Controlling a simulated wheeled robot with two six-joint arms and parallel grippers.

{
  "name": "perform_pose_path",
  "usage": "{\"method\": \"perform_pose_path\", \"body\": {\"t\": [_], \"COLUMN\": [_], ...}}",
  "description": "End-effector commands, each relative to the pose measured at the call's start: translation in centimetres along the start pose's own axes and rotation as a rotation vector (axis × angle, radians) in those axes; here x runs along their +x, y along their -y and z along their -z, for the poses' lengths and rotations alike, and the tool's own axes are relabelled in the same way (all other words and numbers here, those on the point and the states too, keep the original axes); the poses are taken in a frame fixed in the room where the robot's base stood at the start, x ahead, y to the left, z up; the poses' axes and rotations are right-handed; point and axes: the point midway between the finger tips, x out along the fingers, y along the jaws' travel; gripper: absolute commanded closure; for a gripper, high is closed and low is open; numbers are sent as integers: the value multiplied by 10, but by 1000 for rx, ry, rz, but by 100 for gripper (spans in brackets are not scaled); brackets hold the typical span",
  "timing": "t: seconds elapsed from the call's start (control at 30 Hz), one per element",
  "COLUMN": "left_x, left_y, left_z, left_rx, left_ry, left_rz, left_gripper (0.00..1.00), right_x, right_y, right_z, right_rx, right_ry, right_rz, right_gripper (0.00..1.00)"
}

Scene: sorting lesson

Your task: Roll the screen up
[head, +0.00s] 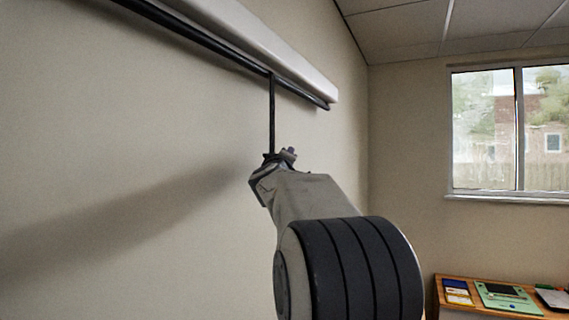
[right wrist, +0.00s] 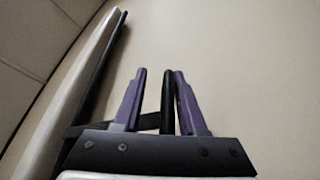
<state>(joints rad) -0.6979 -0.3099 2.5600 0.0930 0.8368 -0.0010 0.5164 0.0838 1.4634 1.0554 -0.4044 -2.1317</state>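The screen's long white case (head: 262,40) runs along the wall at the upper left of the head view. A black bar (head: 215,46) sits close below it, and no screen cloth shows between them. A thin black pull strap (head: 271,115) hangs from the bar down to my right gripper (head: 274,157). In the right wrist view, my right gripper (right wrist: 160,75) has its two purple fingers apart. A black handle piece (right wrist: 168,98) stands between them, nearer the right finger, with a gap on its left. My left gripper is in neither view.
A window (head: 510,130) is in the far wall at the right. Below it, a low wooden-topped cabinet (head: 480,310) holds books and other flat items. The wall beneath the screen case is bare.

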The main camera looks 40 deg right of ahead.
Motion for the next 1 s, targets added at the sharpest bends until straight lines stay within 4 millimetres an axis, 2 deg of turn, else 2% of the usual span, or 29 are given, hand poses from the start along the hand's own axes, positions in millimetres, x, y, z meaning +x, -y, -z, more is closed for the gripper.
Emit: {"method": "perform_pose_path", "body": {"t": [0.37, 0.47, 0.8, 1.0], "left_x": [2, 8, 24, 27], "left_y": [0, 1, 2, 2], "left_z": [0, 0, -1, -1], "left_rx": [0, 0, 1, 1], "left_ry": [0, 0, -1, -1], "left_rz": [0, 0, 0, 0], "left_gripper": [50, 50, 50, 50], "right_x": [-5, -18, -83, -102], "right_y": [4, 5, 5, 4], "right_z": [0, 0, 0, 0], "right_rx": [-1, -1, 1, 0], "right_ry": [1, -1, -2, 0], "right_rz": [6, 6, 6, 6], "right_gripper": [58, 58, 58, 58]}}
